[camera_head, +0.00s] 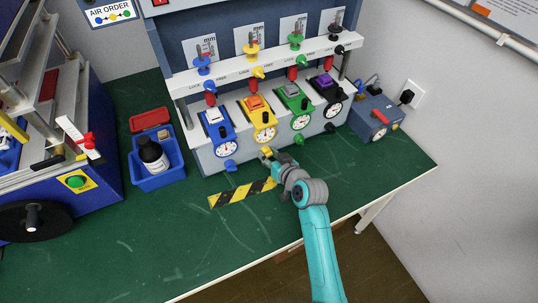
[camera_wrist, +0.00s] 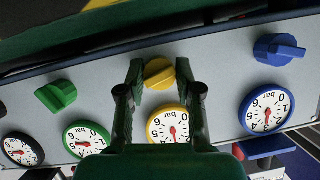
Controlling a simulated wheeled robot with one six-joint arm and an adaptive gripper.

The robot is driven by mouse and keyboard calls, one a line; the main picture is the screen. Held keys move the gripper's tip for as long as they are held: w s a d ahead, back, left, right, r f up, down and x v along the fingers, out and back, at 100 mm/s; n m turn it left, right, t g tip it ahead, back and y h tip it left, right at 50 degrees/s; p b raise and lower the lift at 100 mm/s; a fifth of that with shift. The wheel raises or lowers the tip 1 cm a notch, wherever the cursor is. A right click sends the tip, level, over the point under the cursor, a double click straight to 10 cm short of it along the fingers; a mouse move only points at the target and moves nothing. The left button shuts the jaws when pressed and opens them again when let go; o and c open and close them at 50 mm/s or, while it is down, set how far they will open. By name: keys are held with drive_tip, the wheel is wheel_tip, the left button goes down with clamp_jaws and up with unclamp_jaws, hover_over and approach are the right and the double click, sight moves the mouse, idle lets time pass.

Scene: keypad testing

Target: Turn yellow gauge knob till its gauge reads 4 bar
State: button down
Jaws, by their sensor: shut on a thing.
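The yellow knob (camera_wrist: 159,73) sits on the grey panel front, between the two fingers of my gripper (camera_wrist: 160,78) in the wrist view. My gripper is shut on the knob. In the head view my gripper (camera_head: 270,157) reaches the front of the panel below the yellow unit, and a bit of the yellow knob (camera_head: 265,151) shows at its tip. The yellow-rimmed gauge (camera_wrist: 168,126) is beside the knob and appears upside down in the wrist view. Its red needle shows, but the exact reading is too small to tell. My gripper covers part of its surroundings.
A green knob (camera_wrist: 56,95) and a blue knob (camera_wrist: 279,49) flank the yellow one, each near its own gauge. A blue bin (camera_head: 158,180) with a dark bottle stands left of the panel. A yellow-black striped strip (camera_head: 228,195) lies on the green table.

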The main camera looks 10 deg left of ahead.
drive_tip(key=m+g+y, duration=0.1)
drive_tip(key=m+y, duration=0.1)
drive_tip(key=m, duration=0.1)
drive_tip(key=shift+d+f+m, duration=0.1)
drive_tip(key=shift+m, duration=0.2)
drive_tip(key=shift+y, duration=0.3)
idle(0.3)
drive_tip(key=c, duration=0.8)
unclamp_jaws()
drive_tip(key=shift+o, duration=0.2)
drive_tip(key=v, duration=1.2)
drive_tip(key=shift+w, duration=0.1)
